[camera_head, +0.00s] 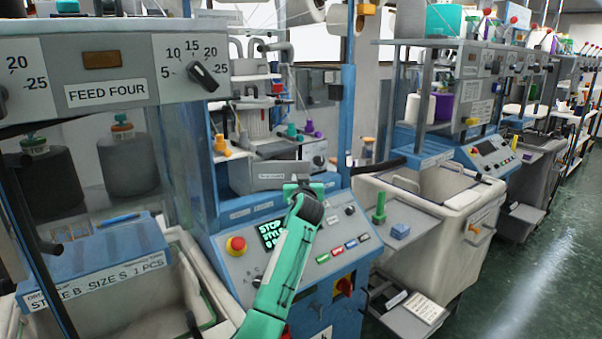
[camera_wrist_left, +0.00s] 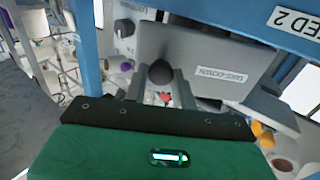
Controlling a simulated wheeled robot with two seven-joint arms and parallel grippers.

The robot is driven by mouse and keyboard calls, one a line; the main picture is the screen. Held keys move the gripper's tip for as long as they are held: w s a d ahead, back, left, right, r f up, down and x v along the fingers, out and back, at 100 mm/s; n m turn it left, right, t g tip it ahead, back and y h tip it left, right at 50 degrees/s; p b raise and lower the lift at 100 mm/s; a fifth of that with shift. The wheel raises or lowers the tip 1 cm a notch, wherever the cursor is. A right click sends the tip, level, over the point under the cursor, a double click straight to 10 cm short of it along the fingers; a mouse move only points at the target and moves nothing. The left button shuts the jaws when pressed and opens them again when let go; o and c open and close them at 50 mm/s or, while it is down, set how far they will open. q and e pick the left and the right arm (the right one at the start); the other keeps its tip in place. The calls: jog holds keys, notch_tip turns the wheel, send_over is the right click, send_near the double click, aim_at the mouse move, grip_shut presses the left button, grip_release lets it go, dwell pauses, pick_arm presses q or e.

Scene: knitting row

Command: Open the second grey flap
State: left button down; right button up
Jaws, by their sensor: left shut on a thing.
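A grey flap (camera_head: 268,170) with a small white label stands in the middle of the head view, at the blue machine above its control panel. In the left wrist view the flap (camera_wrist_left: 215,55) fills the upper middle, with a dark round knob (camera_wrist_left: 160,70) on it. My left gripper (camera_head: 302,184), on the green arm, is at the flap's right part. In the wrist view my left gripper (camera_wrist_left: 160,88) is shut on the knob. How far the flap is swung is hard to tell. My right gripper is in neither view.
The control panel (camera_head: 300,241) with a red stop button (camera_head: 236,245) lies under my arm. A blue post (camera_head: 346,120) stands right of the flap. A cream bin (camera_head: 450,215) is to the right. The green floor (camera_head: 520,280) is clear at far right.

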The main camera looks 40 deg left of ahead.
pick_arm(q)
jog(key=shift+s+d+m+t+h+p, duration=0.3)
jog(key=shift+s+m+t+h+p, duration=0.4)
jog(key=shift+s+h+p, duration=0.2)
jog(key=shift+s+d+m+t+h+p, duration=0.3)
jog(key=shift+s+m+t+h+p, duration=0.35)
jog(key=shift+s+h+p, duration=0.3)
jog(key=shift+s+d+m+t+h+p, duration=0.3)
jog(key=shift+s+m+t+h+p, duration=0.25)
jog(key=shift+s+m+h+p, duration=0.3)
jog(key=shift+s, duration=0.1)
jog(key=c, duration=1.2)
grip_release()
jog(key=shift+o, duration=0.2)
jog(key=p+v, duration=0.5)
jog(key=v, duration=0.8)
jog(key=shift+s+d, duration=0.15)
jog(key=shift+s, duration=0.2)
